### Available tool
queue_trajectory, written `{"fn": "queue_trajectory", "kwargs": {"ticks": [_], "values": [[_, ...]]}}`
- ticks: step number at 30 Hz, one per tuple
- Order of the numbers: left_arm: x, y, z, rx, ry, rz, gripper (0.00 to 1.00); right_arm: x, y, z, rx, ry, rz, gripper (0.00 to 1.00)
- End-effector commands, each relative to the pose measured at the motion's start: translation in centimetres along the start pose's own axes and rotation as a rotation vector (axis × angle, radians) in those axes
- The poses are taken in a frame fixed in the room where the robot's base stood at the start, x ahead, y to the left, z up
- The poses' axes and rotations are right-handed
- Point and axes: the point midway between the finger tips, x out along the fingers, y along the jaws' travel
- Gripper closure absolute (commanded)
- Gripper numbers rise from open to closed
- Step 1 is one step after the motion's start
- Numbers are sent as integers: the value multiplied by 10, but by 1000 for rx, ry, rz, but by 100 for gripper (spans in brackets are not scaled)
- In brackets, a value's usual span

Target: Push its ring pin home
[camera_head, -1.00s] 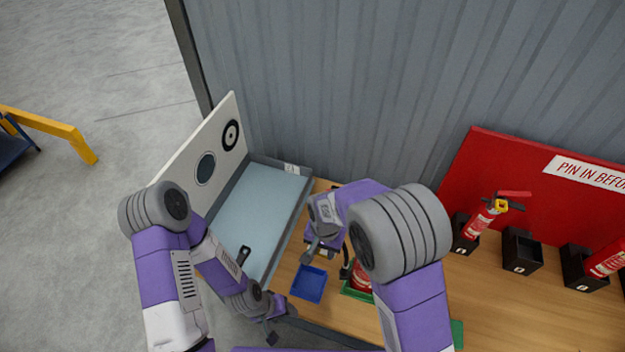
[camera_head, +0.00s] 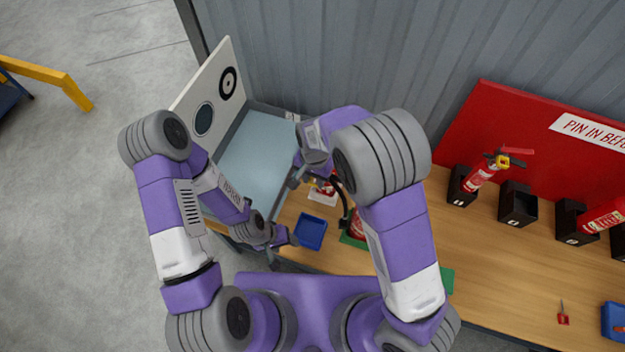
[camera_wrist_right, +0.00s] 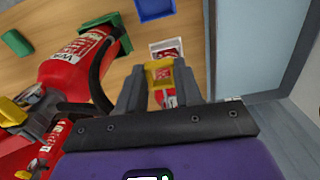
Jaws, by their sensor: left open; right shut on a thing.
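A red extinguisher (camera_head: 357,224) stands in a green holder (camera_head: 352,241) on the bench, mostly hidden by my right arm. In the right wrist view the extinguisher (camera_wrist_right: 72,62) lies left of the gripper, with its black hose beside it. My right gripper (camera_head: 300,180) is over the bench. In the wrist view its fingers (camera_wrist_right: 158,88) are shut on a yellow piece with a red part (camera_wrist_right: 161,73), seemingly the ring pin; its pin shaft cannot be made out. My left gripper (camera_head: 290,240) is open, low beside the blue tray, apart from the extinguisher.
A pale blue panel (camera_head: 262,160) is at left. Black sockets (camera_head: 517,205), some holding extinguishers, line the red board (camera_head: 480,125). A red-tagged item (camera_head: 563,318) lies at right.

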Motion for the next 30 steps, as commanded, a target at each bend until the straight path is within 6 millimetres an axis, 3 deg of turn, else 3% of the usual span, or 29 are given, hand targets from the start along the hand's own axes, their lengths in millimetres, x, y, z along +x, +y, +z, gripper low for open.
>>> {"fn": "queue_trajectory", "kwargs": {"ticks": [30], "values": [[1, 0, 0, 0, 0, 0, 40, 0, 0, -42, 0, 0, 0, 100]]}}
